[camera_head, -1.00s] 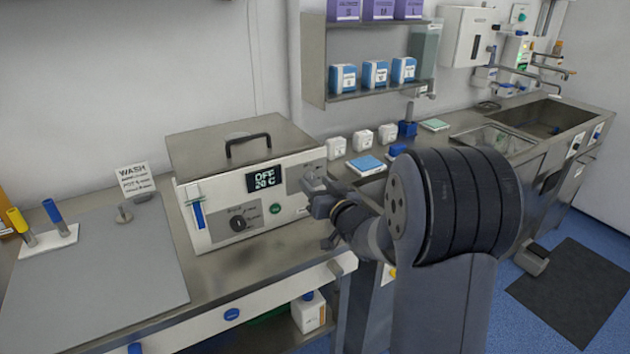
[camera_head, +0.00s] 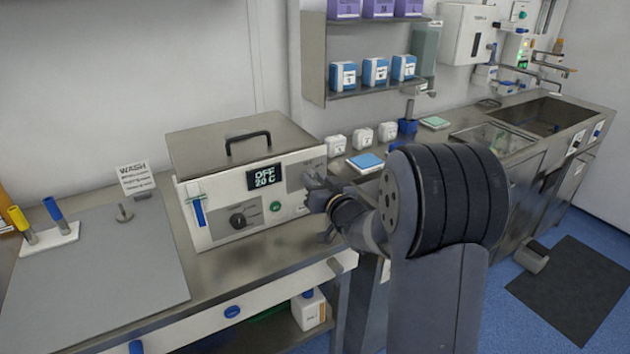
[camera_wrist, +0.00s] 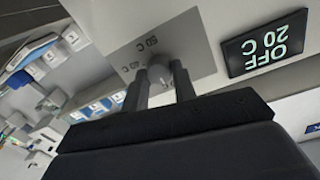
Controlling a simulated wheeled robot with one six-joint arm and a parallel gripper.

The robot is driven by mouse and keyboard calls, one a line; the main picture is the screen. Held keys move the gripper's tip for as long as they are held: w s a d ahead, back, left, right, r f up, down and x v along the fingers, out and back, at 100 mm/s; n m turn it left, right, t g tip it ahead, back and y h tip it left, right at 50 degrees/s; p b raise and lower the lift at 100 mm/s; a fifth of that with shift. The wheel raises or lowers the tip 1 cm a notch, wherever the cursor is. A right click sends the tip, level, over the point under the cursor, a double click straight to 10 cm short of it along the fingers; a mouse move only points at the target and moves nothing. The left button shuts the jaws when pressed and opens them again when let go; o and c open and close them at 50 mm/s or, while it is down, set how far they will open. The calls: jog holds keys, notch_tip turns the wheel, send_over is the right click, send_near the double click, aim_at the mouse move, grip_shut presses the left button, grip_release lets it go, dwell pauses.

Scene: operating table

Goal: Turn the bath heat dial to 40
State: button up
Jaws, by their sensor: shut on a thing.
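The bath (camera_head: 262,190) is a white-fronted metal box with a handled lid, standing on the steel counter. Its display (camera_head: 264,177) reads OFF and 20 C; the display also shows in the wrist view (camera_wrist: 265,43). My gripper (camera_head: 312,183) is at the right part of the bath's front and hides the heat dial there in the head view. In the wrist view, the two fingers of my gripper (camera_wrist: 161,80) stand on either side of the round grey heat dial (camera_wrist: 160,72) and are shut on it. The dial's pointer direction is unclear.
A second dark dial (camera_head: 238,221) and a green button (camera_head: 275,206) sit lower on the bath's front. A blue-handled item (camera_head: 199,212) hangs at its left. White containers (camera_head: 361,138) and a blue pad (camera_head: 366,161) lie to the right. A grey mat (camera_head: 100,260) covers the counter at left.

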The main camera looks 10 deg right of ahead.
jog(key=shift+m, duration=0.3)
jog(key=m+p, duration=0.2)
jog(key=m, duration=0.3)
jog(key=shift+d+r+p, duration=0.1)
jog(key=shift+p, duration=0.25)
jog(key=m+p, duration=0.3)
jog(key=m, duration=0.3)
jog(key=shift+g, duration=0.4)
jog(key=m+p, duration=0.3)
jog(key=m, duration=0.3)
jog(key=shift+d+y, duration=0.1)
jog(key=shift+y, duration=0.3)
jog(key=m+p, duration=0.2)
jog(key=m, duration=0.3)
jog(key=shift+f+p, duration=0.2)
jog(key=shift+p, duration=0.1)
jog(key=shift+m, duration=0.3)
jog(key=o, duration=1)
